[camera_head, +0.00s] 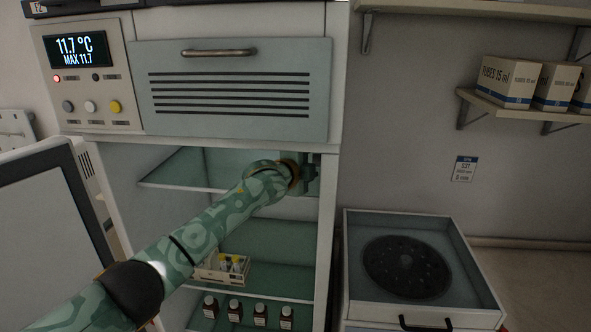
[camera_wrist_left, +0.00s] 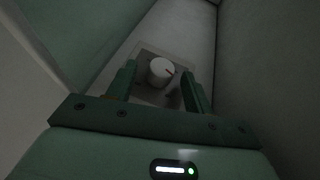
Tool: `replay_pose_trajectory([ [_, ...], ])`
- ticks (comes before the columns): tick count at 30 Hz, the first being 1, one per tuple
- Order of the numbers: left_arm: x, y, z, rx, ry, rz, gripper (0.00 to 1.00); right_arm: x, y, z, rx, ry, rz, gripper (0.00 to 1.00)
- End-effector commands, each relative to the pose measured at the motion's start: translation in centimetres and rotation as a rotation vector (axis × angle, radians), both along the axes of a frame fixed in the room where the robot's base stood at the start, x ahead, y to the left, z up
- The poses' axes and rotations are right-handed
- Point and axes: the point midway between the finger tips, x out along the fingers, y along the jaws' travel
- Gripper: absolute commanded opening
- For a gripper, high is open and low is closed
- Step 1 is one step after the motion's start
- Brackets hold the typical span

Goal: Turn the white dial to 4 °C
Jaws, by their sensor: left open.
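The white dial (camera_wrist_left: 161,71) shows in the left wrist view on a grey square plate (camera_wrist_left: 148,98) on the inner wall of the refrigerator. It has a dark pointer mark toward its right side. My left gripper (camera_wrist_left: 160,84) is open, with one finger on each side of the dial; I cannot tell whether they touch it. In the head view my left gripper (camera_head: 308,172) is at the right inner wall of the open refrigerator (camera_head: 330,240), and the dial is hidden there. The display (camera_head: 77,49) reads 11.7 °C, with MAX 11.7 below. My right gripper is not in view.
Inside the refrigerator, a glass shelf (camera_head: 165,174) is beside my arm. Below are a small crate (camera_head: 208,271) of vials and several brown bottles (camera_head: 235,308). A centrifuge (camera_head: 478,290) stands at the right. The open door (camera_head: 40,215) is at the left.

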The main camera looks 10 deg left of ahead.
Motion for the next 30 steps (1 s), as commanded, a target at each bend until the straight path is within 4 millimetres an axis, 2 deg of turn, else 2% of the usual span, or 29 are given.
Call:
replay_pose_trajectory([
  [5,-2.0,1.0,0.3,0.0,-0.002,0.001,0.52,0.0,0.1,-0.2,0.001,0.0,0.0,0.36],
  [21,-12.4,5.5,2.3,0.002,-0.002,0.003,0.52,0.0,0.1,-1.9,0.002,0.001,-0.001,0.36],
  [25,-13.8,6.0,2.6,0.001,0.001,0.003,0.52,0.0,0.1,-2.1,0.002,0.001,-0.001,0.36],
  [30,-14.3,6.2,2.8,0.0,0.001,0.002,0.52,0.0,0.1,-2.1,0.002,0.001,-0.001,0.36],
])
